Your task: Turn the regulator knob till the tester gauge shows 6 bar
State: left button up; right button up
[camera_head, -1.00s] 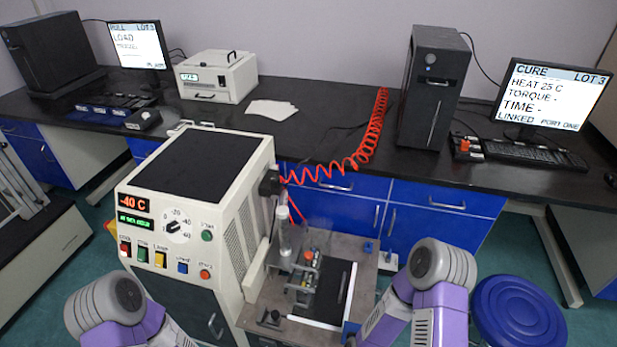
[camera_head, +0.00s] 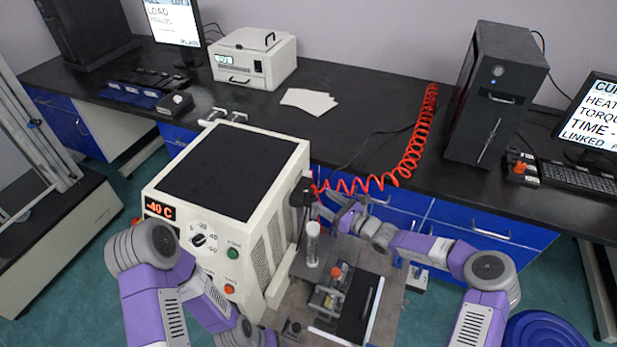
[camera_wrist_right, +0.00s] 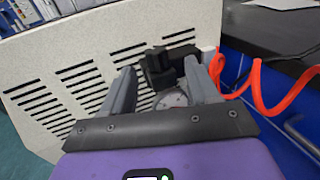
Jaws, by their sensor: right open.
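The tester (camera_head: 230,170) is a cream cabinet with a black top, left of centre in the head view. A black regulator with its knob (camera_head: 300,192) sits on its right side; it also shows in the right wrist view (camera_wrist_right: 160,66). A pale round gauge (camera_wrist_right: 172,98) is partly visible below it; its reading is not legible. My right gripper (camera_head: 345,207) is open beside the regulator, on its right in the head view. In the right wrist view, its two grey fingers (camera_wrist_right: 160,70) stand either side of the black part, without visible grip.
A red coiled hose (camera_head: 405,165) runs from the regulator to the bench and passes close to my right gripper. A clear cylinder (camera_head: 312,245) and a small fixture (camera_head: 328,298) stand on the tester's plate below. The vented side wall (camera_wrist_right: 70,85) is close to the fingers.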

aim_at(309, 191)
jog(key=b+x, duration=0.1)
jog(key=x, duration=0.5)
jog(key=shift+s+a+r+b, duration=0.15)
jog(key=shift+a+b, duration=0.25)
jog(key=shift+w+a, duration=0.25)
jog(key=shift+c, duration=0.4)
jog(key=c, duration=0.9)
jog(key=shift+o, duration=0.2)
jog(key=m+t+h+p, duration=0.1)
jog(key=p, duration=0.5)
jog(key=shift+r+t+h, duration=0.3)
jog(key=shift+r, duration=0.1)
jog(key=shift+f+m+p, duration=0.25)
jog(key=shift+m+p, duration=0.15)
jog(key=shift+p, duration=0.45)
